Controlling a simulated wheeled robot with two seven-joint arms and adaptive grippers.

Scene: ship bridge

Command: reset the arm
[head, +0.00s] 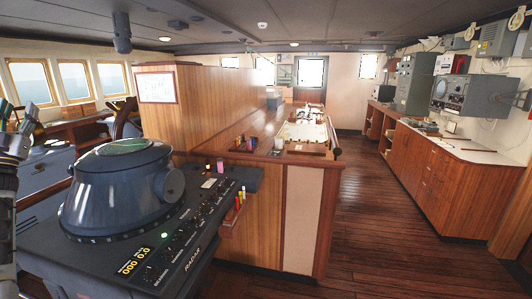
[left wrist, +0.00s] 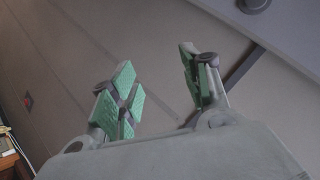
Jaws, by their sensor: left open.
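My left gripper (head: 18,112) is at the left edge of the head view, raised, with its fingers pointing up. In the left wrist view the same gripper (left wrist: 160,85) shows two fingers with green pads, spread well apart. Nothing is between them, and the grey ceiling lies behind. My right gripper is in neither view.
The radar console (head: 165,262) with its domed housing (head: 120,195) stands close in front, right of my left gripper. A wooden chart counter (head: 255,165) is beyond it. Wooden cabinets (head: 435,180) line the right wall. The wooden floor (head: 370,230) between is clear.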

